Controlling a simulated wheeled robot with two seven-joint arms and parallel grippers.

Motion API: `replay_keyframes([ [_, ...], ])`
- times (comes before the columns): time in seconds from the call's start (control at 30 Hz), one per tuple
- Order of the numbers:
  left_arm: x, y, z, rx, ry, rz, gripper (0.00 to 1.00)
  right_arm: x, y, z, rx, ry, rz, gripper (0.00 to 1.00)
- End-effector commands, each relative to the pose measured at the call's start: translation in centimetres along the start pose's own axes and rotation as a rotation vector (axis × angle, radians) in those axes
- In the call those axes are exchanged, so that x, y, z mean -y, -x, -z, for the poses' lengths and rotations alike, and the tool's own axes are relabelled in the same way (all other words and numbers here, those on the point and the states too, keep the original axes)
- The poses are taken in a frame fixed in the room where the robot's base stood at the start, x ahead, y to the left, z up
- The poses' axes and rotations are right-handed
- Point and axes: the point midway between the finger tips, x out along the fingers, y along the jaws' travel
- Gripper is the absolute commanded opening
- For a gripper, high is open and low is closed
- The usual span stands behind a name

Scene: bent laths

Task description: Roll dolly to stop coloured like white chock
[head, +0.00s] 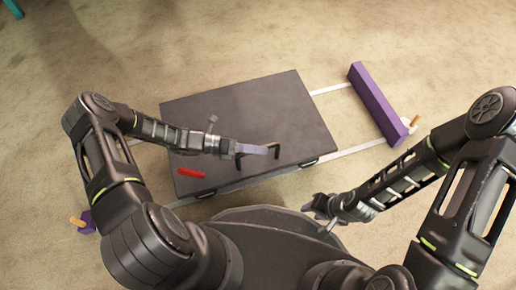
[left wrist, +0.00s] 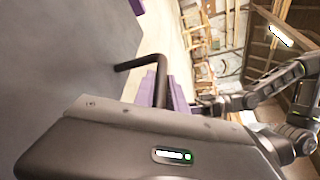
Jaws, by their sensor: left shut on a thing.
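The dolly (head: 245,110) is a flat dark platform lying across two white strips. My left gripper (head: 257,150) has purple fingers shut on the dolly's black handle (head: 278,153); the handle also shows in the left wrist view (left wrist: 127,65), running down into the fingers. A purple bar-shaped stop (head: 376,100) with an orange peg stands at the right end of the strips, apart from the dolly. Another purple piece (head: 88,222) with an orange peg shows at the left, mostly hidden by my left arm. My right gripper (head: 318,208) is empty, near the dolly's front right. I see no white chock.
A red piece (head: 191,173) lies on the dolly's front left part. The white strips (head: 335,88) are bare between dolly and right stop. Carpet (head: 430,50) is clear behind. A teal object (head: 14,8) shows at the far left corner.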

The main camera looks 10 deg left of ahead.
Motion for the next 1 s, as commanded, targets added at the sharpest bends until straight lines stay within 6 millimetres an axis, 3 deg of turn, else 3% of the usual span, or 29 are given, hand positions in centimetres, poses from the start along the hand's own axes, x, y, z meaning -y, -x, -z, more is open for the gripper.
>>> replay_keyframes([
  [0.13, -0.03, 0.02, 0.00, 0.000, 0.000, -0.001, 0.00, 0.00, 0.00, 0.00, 0.000, 0.000, 0.000, 0.36],
  [1.0, -0.06, 0.05, 0.00, 0.000, -0.001, -0.002, 0.00, 0.00, 0.00, 0.00, 0.000, 0.000, 0.000, 0.36],
])
